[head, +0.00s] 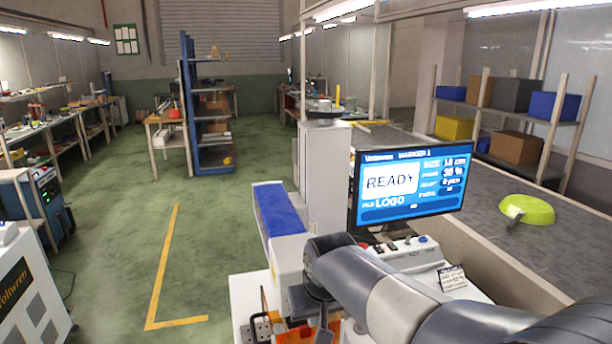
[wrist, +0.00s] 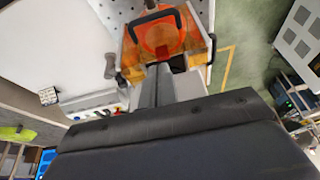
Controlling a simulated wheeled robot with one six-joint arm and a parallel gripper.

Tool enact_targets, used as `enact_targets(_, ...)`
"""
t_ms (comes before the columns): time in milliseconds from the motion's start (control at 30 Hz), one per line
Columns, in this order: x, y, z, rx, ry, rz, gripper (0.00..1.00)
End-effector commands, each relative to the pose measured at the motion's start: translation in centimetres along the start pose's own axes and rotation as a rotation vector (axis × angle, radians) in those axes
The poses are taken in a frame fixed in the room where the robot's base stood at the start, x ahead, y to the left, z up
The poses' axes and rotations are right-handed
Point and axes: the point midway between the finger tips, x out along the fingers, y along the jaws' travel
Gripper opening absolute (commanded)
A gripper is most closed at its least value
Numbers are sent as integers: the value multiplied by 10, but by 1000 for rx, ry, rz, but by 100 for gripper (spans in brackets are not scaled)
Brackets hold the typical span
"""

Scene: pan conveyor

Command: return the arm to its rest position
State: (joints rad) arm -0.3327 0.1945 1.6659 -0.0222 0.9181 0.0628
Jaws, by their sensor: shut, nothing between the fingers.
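My gripper (wrist: 165,75) shows in the wrist view as two grey fingers close together, with nothing between them. They point toward an orange see-through cover (wrist: 192,42) with a black handle; I cannot tell the gap between them. In the head view, my arm reaches in from the lower right and bends down in front of the marking machine, so the fingertips are not clear there. A yellow-green pan (head: 527,208) lies on the grey conveyor (head: 480,195) at the right, well apart from my gripper. Its edge also shows at the left of the wrist view (wrist: 17,133).
A monitor (head: 412,188) reading READY stands behind my arm, above a control box (head: 410,255) with buttons. Shelves with boxes stand at the back right. The green floor at left is open.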

Motion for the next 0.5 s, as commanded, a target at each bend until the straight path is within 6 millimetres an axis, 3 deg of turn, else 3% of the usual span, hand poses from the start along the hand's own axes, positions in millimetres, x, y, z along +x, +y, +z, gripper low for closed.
enact_targets(33,-13,0,-5,0,1,0,0)
enact_targets(167,-30,0,-9,0,7,-1,0)
enact_targets(500,-98,0,-14,0,5,0,0)
